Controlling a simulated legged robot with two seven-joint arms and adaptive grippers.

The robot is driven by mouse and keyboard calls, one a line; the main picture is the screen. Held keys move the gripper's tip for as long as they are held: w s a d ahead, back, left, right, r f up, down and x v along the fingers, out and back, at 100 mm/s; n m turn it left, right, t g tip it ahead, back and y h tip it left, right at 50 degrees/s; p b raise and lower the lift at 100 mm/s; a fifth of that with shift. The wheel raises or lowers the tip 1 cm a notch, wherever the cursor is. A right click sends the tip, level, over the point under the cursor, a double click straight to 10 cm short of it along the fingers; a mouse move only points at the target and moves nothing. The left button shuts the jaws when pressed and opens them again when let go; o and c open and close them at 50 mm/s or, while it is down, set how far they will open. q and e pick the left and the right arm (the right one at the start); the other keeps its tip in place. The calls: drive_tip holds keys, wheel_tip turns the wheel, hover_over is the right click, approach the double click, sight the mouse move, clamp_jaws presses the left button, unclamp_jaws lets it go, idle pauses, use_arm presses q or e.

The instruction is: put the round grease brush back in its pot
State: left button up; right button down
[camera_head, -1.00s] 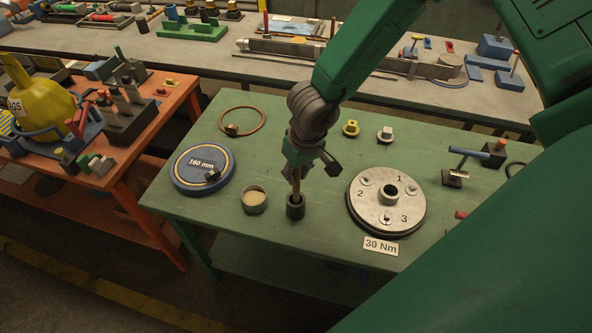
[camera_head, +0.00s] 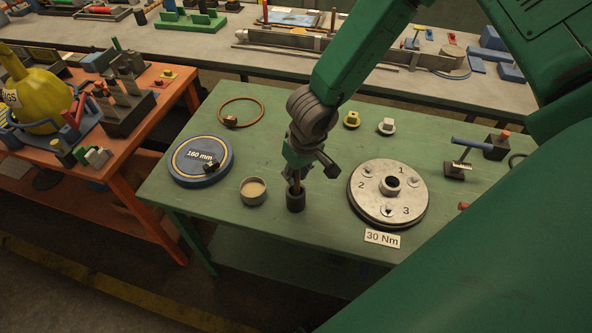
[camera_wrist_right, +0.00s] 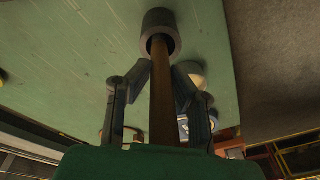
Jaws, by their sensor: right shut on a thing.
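The round grease brush shows as a brown handle (camera_wrist_right: 162,95) in the right wrist view, and as a short length (camera_head: 296,187) in the head view. My right gripper (camera_head: 297,176) is shut on this handle from above; its fingers also flank the handle in the right wrist view (camera_wrist_right: 161,77). The handle's lower end goes into the mouth of a dark grey round pot (camera_head: 296,202), also seen in the right wrist view (camera_wrist_right: 160,25). The pot stands upright on the green table (camera_head: 260,225). The brush head is hidden, so its depth in the pot cannot be told. My left gripper is not in view.
An open tin (camera_head: 253,191) with pale contents stands just left of the pot. A blue 160 mm disc (camera_head: 200,172) lies further left. A round metal plate (camera_head: 375,207) numbered 1 to 3 is close on the right. The table's front edge is near; bare table lies behind the pot.

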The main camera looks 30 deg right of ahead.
drive_tip(key=shift+f+b, duration=0.4)
drive_tip(key=shift+f, duration=0.5)
drive_tip(key=c, duration=1.4)
unclamp_jaws()
drive_tip(key=shift+o, duration=0.2)
drive_tip(key=shift+r, duration=0.1)
drive_tip(key=r+p, duration=0.3)
drive_tip(key=shift+s+d+p, duration=0.1)
drive_tip(key=shift+s+p, duration=0.1)
drive_tip(key=shift+p, duration=0.1)
drive_tip(key=shift+s+r, duration=0.15)
drive_tip(key=shift+r, duration=1)
drive_tip(key=shift+s+d+r, duration=0.1)
drive_tip(key=shift+r, duration=0.55)
drive_tip(key=shift+s+d+r, duration=0.1)
drive_tip(key=shift+r, duration=0.55)
